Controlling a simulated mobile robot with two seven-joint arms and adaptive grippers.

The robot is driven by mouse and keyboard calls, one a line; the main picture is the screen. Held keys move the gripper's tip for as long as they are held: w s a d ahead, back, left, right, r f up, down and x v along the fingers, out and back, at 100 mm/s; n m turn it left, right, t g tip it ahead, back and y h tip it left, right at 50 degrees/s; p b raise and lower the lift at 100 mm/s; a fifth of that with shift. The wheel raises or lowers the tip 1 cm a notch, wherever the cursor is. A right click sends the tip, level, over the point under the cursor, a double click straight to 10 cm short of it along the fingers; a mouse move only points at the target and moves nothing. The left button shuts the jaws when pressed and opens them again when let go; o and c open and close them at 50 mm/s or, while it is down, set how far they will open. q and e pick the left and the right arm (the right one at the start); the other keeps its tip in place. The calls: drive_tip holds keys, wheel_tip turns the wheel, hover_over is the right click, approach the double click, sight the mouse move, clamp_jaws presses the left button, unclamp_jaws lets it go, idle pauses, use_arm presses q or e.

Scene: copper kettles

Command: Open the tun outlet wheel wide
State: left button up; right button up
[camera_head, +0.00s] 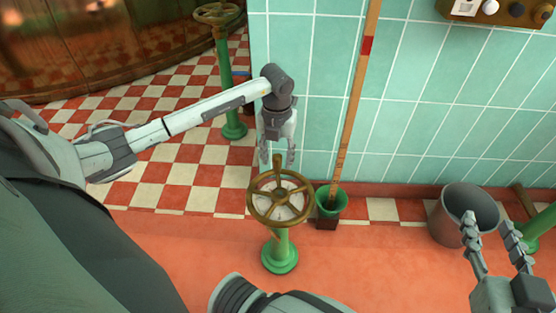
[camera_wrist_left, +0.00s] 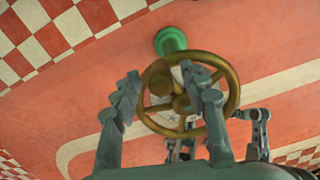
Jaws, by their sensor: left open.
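A brass handwheel (camera_head: 309,203) with spokes and an upright knob sits on a green pedestal (camera_head: 281,253) in the head view's middle. A similar wheel (camera_head: 217,13) on a green post stands farther back, beside the tun; no label tells which is the tun outlet wheel. My left gripper (camera_head: 278,160) is open and empty, pointing down just behind and above the near wheel. In the left wrist view, the near wheel (camera_wrist_left: 235,100) shows beyond the open left fingers (camera_wrist_left: 165,95); I cannot tell if they touch it. My right gripper (camera_head: 492,222) is open and empty at lower right.
A large copper-coloured tun (camera_head: 95,50) fills the upper left. A wooden pole (camera_head: 354,105) stands in a green pot (camera_head: 332,203) close right of the near wheel. A tiled wall (camera_head: 420,120) rises behind. A grey bucket (camera_head: 450,225) stands near my right gripper.

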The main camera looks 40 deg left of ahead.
use_arm(q)
drive_tip(key=shift+f, duration=0.5)
drive_tip(key=shift+c, duration=0.5)
clamp_jaws()
